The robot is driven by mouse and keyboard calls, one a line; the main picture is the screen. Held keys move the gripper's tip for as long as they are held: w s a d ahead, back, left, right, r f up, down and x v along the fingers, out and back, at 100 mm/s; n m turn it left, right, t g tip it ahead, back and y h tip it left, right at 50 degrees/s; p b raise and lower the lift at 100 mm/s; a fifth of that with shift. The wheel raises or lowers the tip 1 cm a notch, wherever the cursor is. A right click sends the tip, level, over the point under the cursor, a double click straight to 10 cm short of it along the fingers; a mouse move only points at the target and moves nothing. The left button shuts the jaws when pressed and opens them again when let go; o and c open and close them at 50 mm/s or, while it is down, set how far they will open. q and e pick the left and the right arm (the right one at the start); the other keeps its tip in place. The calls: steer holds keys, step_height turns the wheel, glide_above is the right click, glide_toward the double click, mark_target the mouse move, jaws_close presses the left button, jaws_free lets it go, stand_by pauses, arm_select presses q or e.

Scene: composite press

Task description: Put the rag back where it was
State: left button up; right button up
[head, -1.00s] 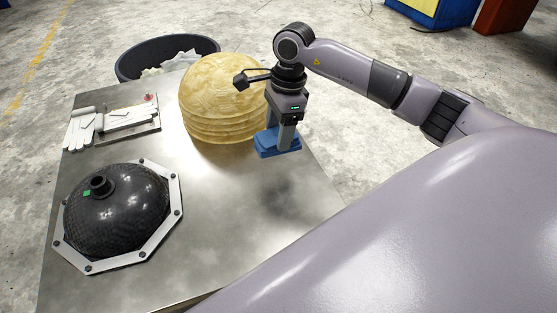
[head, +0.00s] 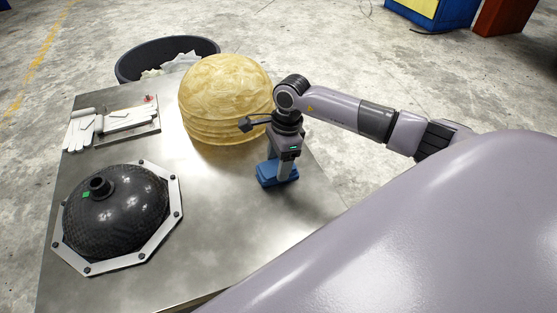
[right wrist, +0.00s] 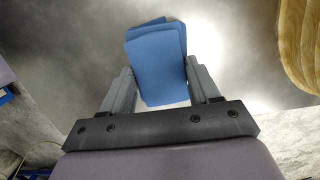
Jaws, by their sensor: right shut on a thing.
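The blue folded rag (head: 268,178) is held in my right gripper (head: 279,172), close over the right part of the metal table (head: 215,230). The right wrist view shows the rag (right wrist: 157,58) between the two grey fingers of the right gripper (right wrist: 160,92), which are shut on it. I cannot tell whether the rag touches the table. My left gripper is not in view.
A stack of yellowish domes (head: 222,100) stands just left of my right gripper. A black dome in a grey octagonal frame (head: 118,215) sits front left. White gloves (head: 82,130) and a tray (head: 130,133) lie far left. A dark bin (head: 130,68) stands behind the table.

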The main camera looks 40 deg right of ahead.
steer(key=shift+f, duration=0.2)
steer(key=o, duration=1.1)
steer(key=shift+r, duration=0.1)
steer(key=shift+r, duration=0.1)
steer(key=shift+r, duration=0.25)
steer(key=r, duration=0.3)
steer(key=d+r, duration=0.1)
steer(key=r, duration=0.7)
steer(key=shift+s+d+r, duration=0.25)
steer(key=shift+d, duration=0.15)
